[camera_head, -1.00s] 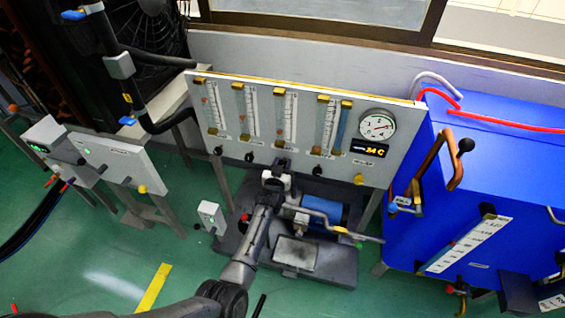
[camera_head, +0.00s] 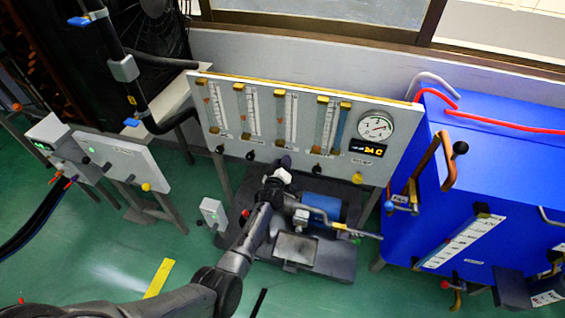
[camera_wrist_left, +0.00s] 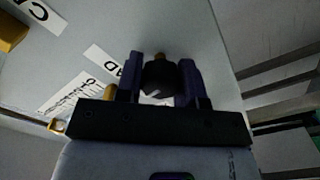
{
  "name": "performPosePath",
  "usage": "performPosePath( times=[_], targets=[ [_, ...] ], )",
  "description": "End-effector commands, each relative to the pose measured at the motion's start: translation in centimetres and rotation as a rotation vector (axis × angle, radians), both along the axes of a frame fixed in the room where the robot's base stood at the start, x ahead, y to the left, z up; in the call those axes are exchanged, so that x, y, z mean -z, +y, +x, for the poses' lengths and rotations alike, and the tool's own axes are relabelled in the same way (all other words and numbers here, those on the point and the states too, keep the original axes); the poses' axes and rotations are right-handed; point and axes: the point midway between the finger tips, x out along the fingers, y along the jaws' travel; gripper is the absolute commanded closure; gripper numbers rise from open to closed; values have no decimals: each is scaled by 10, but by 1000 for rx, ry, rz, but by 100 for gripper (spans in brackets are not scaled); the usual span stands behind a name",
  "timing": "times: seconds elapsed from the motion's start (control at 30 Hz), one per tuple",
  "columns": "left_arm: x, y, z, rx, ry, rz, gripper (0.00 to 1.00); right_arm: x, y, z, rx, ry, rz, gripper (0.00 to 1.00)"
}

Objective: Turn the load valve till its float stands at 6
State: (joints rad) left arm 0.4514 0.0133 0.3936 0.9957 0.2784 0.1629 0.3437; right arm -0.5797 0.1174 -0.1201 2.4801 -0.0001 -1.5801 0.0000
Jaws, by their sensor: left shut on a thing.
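My left gripper (camera_head: 285,162) is at the lower edge of the grey flowmeter panel (camera_head: 267,125), below the middle tube. In the left wrist view its two dark fingers stand on either side of a round black knob (camera_wrist_left: 160,78) with a white mark, and it is shut on this knob. A label (camera_wrist_left: 130,68) ending in "AD" lies beside the knob, partly hidden by a finger. The middle flowmeter tube (camera_head: 289,117) is above the gripper in the head view; its float and scale are too small to read. My right gripper is not in view.
Other black knobs (camera_head: 250,155) and a yellow knob (camera_head: 357,178) line the panel's lower edge. A round gauge (camera_head: 376,127) and a display (camera_head: 367,149) sit at its right. A blue pump (camera_head: 321,207) stands below; a blue cabinet (camera_head: 490,170) stands right.

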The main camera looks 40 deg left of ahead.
Motion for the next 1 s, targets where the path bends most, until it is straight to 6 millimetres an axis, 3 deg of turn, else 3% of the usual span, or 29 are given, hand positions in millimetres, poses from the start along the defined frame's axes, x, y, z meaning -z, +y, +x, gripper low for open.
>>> performPosePath(
  times=[0.7, 0.73, 1.0],
  targets=[
    [0, 0, 0, -1, -24, -55, 89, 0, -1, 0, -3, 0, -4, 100],
    [0, 0, 0, -1, -24, -55, 62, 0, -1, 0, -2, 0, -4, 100],
    [0, 0, 0, 0, -24, -55, 39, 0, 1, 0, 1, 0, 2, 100]
  ],
)
